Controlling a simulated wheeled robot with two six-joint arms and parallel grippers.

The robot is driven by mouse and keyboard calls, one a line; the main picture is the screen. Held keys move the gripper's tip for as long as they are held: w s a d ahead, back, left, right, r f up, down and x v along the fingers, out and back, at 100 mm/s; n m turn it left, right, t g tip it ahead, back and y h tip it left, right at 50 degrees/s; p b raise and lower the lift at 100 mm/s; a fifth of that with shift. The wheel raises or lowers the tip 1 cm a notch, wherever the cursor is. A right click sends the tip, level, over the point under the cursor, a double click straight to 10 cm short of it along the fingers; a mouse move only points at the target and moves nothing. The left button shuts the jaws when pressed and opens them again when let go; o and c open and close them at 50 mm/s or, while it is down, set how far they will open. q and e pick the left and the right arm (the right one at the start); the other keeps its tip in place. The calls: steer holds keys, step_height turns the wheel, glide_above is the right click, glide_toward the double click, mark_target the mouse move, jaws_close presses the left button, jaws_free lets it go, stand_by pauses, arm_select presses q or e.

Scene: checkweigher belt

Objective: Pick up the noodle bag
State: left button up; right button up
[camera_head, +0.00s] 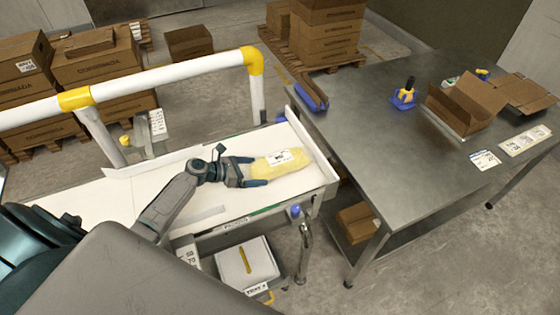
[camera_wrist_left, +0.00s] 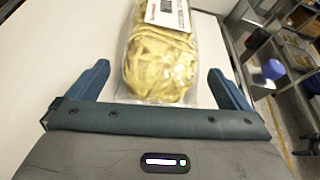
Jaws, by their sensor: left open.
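The noodle bag (camera_head: 277,163) is a clear bag of yellow noodles with a white label, lying at the right end of the white belt (camera_head: 120,194). In the left wrist view the noodle bag (camera_wrist_left: 160,62) lies straight ahead, its near end between the fingertips. My left gripper (camera_head: 254,171) is open at the bag's left end, with one finger on each side. In the left wrist view my left gripper (camera_wrist_left: 164,85) shows gaps between both fingers and the bag. My right gripper is not in view.
A steel table (camera_head: 390,140) stands to the right with an open cardboard box (camera_head: 466,104) and a blue-and-yellow tool (camera_head: 404,96) on it. A white-and-yellow rail (camera_head: 160,78) runs behind the belt. A white bin (camera_head: 246,262) sits below the belt's front.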

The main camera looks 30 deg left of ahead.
arm_select(q)
steer(key=c, duration=1.3)
steer(key=shift+c, duration=0.2)
steer(key=shift+r, duration=0.25)
